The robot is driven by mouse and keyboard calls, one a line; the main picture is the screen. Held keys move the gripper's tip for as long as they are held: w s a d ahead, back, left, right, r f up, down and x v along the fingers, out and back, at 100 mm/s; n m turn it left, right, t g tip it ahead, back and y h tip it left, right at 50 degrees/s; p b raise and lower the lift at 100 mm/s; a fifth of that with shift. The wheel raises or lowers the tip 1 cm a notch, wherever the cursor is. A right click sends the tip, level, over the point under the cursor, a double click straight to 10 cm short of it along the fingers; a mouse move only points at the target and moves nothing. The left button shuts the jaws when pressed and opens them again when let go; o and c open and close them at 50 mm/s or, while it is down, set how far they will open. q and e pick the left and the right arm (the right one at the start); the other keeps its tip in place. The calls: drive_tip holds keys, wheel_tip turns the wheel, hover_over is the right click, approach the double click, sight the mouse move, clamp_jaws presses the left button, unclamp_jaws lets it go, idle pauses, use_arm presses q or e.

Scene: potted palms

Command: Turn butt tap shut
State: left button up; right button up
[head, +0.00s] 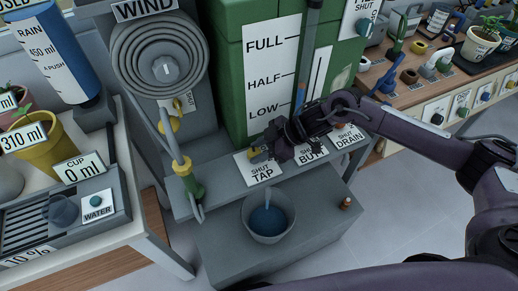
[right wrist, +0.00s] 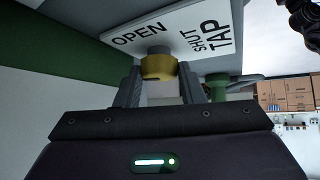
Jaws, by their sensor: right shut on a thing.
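The butt tap is a brass-yellow fitting (right wrist: 158,66) under a white plate (right wrist: 170,36) lettered OPEN, SHUT and TAP in the right wrist view. In the head view a bit of its yellow (head: 256,154) shows by the SHUT TAP label (head: 262,172), below the green butt (head: 226,60). My right gripper (head: 266,150) reaches it from the right. In the right wrist view its fingers (right wrist: 160,90) stand either side of the tap and are shut on it. The gripper hides much of the tap, so I cannot tell its turn. My left gripper is not recognisable in either view.
A grey bowl (head: 288,226) with blue water stands on a low step below the ledge. A hose reel (head: 160,55) and hanging hose (head: 184,165) are to the left. Labels for BUTT and DRAIN lie right of the tap, partly behind my arm.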

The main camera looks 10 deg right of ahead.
sight(259, 151)
drive_tip(key=shift+w+n+g, duration=0.15)
drive_tip(key=shift+n+g, duration=0.35)
drive_tip(key=shift+n, duration=0.2)
use_arm(q)
drive_tip(key=shift+w+d+r+b, duration=0.1)
drive_tip(key=shift+w+r+b, duration=0.1)
drive_tip(key=shift+w, duration=0.35)
drive_tip(key=shift+w+d+r+b, duration=0.15)
drive_tip(key=shift+w, duration=0.45)
drive_tip(key=shift+w+d+r+b, duration=0.1)
drive_tip(key=shift+w+r+b, duration=0.1)
drive_tip(key=shift+w, duration=0.35)
use_arm(e)
drive_tip(key=shift+n+g, duration=0.7)
drive_tip(key=shift+n, duration=0.2)
use_arm(q)
drive_tip(key=shift+s+f, duration=0.1)
drive_tip(key=shift+s, duration=0.15)
use_arm(e)
drive_tip(key=o, duration=1)
use_arm(q)
drive_tip(key=shift+s+a+f+p, duration=0.2)
drive_tip(key=shift+s+p, duration=0.1)
drive_tip(key=shift+s, duration=0.3)
drive_tip(key=shift+s+a+f+p, duration=0.15)
drive_tip(key=shift+s+f+p, duration=0.1)
drive_tip(key=shift+s, duration=0.3)
use_arm(e)
wheel_tip(259, 151, up, 20)
